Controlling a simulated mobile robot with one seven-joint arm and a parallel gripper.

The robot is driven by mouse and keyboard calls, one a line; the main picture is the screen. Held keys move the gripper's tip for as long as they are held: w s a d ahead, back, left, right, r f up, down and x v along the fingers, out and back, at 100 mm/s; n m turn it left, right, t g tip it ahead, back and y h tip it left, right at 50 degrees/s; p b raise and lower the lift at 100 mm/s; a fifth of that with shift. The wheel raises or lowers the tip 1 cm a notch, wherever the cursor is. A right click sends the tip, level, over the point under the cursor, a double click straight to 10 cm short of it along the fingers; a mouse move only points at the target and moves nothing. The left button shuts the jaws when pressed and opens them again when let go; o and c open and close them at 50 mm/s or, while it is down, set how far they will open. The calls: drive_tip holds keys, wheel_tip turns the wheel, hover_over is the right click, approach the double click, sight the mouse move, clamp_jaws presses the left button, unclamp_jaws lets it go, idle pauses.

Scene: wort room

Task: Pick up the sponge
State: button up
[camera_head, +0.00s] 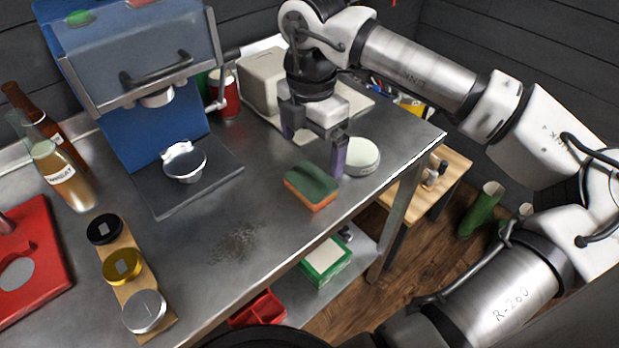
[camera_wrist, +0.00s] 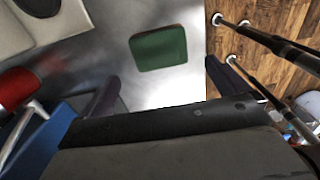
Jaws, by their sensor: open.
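The sponge (camera_head: 312,187) lies flat on the steel table, with a green top and orange sides. It is near the table's front edge in the head view. In the wrist view its green top (camera_wrist: 158,48) shows beyond the fingers, near the table's edge. My gripper (camera_head: 314,153) is open and empty, above the table and a little behind the sponge. In the wrist view its two purple fingers (camera_wrist: 172,86) stand apart, and the sponge is not between them. Nothing hides the sponge's top.
A round pale-lidded container (camera_head: 362,157) stands close to the right of the sponge. A blue machine (camera_head: 150,135) and a plank with jars (camera_head: 128,262) are to the left. A dark stain (camera_head: 237,243) marks the steel table (camera_head: 225,295). A red can (camera_head: 226,97) stands behind.

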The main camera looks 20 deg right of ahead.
sight(311, 180)
wheel_tip(311, 180, down, 9)
drive_tip(key=shift+f+p, duration=0.1)
drive_tip(key=shift+p, duration=1.15)
drive_tip(key=c, duration=0.8)
